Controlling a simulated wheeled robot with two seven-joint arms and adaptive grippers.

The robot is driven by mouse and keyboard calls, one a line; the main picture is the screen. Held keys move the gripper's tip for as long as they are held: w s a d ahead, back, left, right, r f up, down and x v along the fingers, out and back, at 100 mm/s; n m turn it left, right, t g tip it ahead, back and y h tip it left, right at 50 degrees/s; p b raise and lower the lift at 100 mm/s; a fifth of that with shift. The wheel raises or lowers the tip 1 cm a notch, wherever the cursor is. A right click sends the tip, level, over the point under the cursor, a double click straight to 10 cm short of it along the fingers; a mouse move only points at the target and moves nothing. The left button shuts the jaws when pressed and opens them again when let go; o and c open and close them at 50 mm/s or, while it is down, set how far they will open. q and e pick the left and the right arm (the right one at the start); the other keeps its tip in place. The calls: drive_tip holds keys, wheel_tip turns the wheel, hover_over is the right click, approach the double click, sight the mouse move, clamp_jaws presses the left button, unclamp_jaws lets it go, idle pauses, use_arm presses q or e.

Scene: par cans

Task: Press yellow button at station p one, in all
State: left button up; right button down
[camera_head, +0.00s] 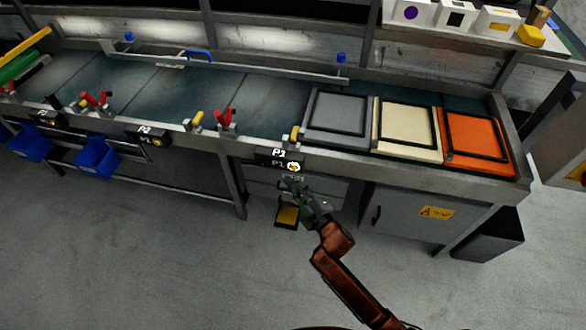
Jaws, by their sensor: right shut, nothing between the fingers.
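The station p one sign (272,158) is a small black panel with white lettering on the bench's front edge, near the middle of the view. The yellow button (294,167) is at the right end of this panel and is small and pale-ringed. My right gripper (290,184) is shut and empty just below the button, with its arm coming up from the lower right. The tips look very close to the button, but I cannot tell whether they touch it. My left gripper is not in view.
Another panel with a yellow button (158,142) is further left. Yellow and red levers (226,118) stand along the bench edge. Grey, cream and orange trays (509,168) sit at the right. Blue bins (97,157) hang at the left. The floor in front is clear.

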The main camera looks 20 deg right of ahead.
drive_tip(key=shift+s+a+p, duration=0.35)
drive_tip(key=shift+s+a, duration=0.45)
drive_tip(key=shift+s, duration=0.35)
